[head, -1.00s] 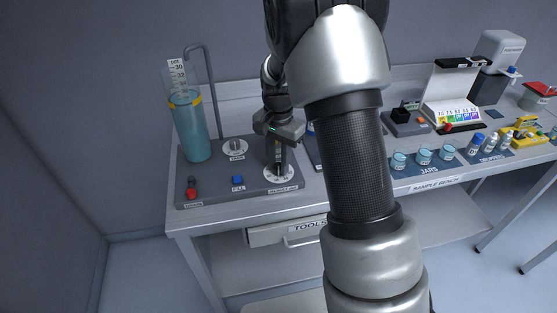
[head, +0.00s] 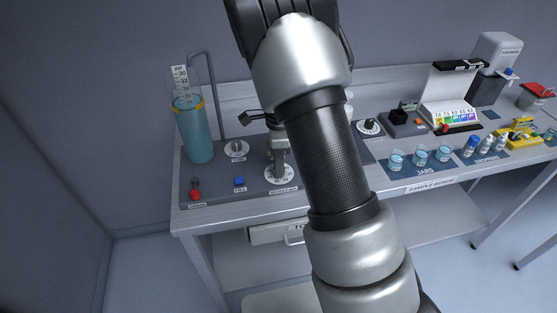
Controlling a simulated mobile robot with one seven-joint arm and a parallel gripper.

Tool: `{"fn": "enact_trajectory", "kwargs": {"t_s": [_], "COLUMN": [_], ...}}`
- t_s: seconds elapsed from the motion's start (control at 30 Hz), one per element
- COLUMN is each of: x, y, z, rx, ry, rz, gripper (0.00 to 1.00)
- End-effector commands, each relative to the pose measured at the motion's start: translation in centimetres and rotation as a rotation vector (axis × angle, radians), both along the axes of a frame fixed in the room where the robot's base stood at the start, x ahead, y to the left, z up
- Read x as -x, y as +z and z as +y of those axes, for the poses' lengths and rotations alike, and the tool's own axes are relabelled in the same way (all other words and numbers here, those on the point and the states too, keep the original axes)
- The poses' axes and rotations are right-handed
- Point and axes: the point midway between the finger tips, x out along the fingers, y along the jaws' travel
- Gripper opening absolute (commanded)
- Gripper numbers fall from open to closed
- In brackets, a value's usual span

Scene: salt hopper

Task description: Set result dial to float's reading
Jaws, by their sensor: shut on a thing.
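The result dial (head: 281,178) is a white round scale on the grey panel, right of the other controls. My gripper (head: 279,163) points down over it, shut on the dial's knob. The arm covers part of the gripper, and the dial's pointer and numbers are too small to read. The float (head: 180,80) is a white stem with a printed scale, standing upright in a tall clear cylinder (head: 197,140) of blue liquid at the left. Its marks show about 30 and 32 near the top. The exact reading at the liquid's surface cannot be told.
The panel (head: 215,186) also carries a red drain knob (head: 195,194), a blue fill button (head: 239,182) and another white dial (head: 237,149). A bent grey pipe rises behind. Jars (head: 419,159), droppers and a colour chart (head: 452,112) stand at the right.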

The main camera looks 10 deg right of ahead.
Motion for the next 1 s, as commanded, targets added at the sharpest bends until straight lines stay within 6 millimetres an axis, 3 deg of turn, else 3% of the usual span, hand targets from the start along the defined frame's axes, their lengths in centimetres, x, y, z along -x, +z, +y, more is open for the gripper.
{"fn": "enact_trajectory", "kwargs": {"t_s": [0.33,0.83,0.87,0.93,1.0], "x": [-0.12,-0.16,-0.16,-0.14,-0.12], "y": [0.14,0.11,0.11,0.09,0.07], "z": [0.02,0.05,0.05,0.05,0.04], "rx": [-0.001,0.0,0.0,0.0,-0.001], "ry": [-0.122,-0.139,-0.139,-0.139,-0.139], "rz": [-0.002,-0.003,-0.003,-0.003,-0.002], "gripper": [0.04,0.04,0.29,0.41,0.45]}}
